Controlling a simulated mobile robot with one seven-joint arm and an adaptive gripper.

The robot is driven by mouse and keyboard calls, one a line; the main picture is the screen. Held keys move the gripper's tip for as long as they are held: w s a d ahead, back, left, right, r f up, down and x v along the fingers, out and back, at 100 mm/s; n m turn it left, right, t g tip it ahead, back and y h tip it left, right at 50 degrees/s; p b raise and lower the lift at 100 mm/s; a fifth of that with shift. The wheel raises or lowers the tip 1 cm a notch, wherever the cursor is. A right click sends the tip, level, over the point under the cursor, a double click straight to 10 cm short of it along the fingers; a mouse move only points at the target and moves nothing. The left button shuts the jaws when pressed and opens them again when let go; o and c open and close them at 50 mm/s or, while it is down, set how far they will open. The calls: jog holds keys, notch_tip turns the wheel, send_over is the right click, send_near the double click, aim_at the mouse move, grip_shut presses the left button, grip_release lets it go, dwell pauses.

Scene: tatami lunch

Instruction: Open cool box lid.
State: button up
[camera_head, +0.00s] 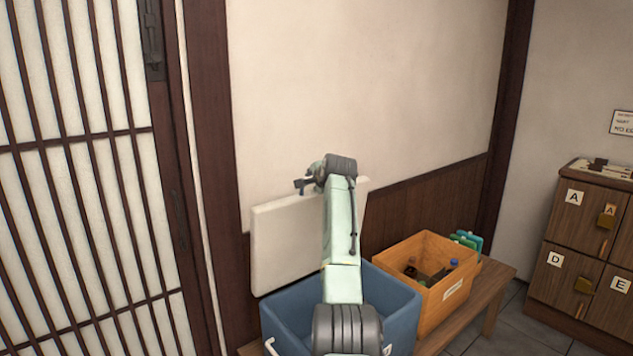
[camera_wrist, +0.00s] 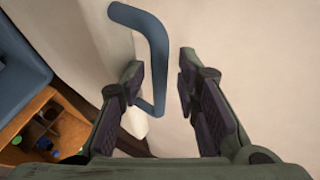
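The cool box (camera_head: 399,312) is a blue tub on a wooden bench, and its side also shows in the wrist view (camera_wrist: 22,70). Its white lid (camera_head: 285,246) stands upright near the wall behind the tub, so the box is open. My arm hides part of the lid and tub. My gripper (camera_head: 312,178) is at the lid's top edge. In the wrist view my gripper (camera_wrist: 160,78) is open, its fingers apart. The lid's blue handle (camera_wrist: 156,50) runs through the gap, nearer the left finger; I cannot tell whether it touches.
An orange wooden crate (camera_head: 425,249) with bottles stands right of the tub on the bench (camera_head: 497,287). Green items (camera_head: 466,240) sit behind it. Lettered lockers (camera_head: 580,235) stand at the right. A slatted sliding screen (camera_head: 75,180) is at the left.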

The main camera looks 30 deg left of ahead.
jog(key=shift+s+d, duration=0.1)
jog(key=shift+s, duration=0.05)
jog(key=v, duration=1.1)
jog(key=shift+s+d+r, duration=0.2)
jog(key=shift+s, duration=0.05)
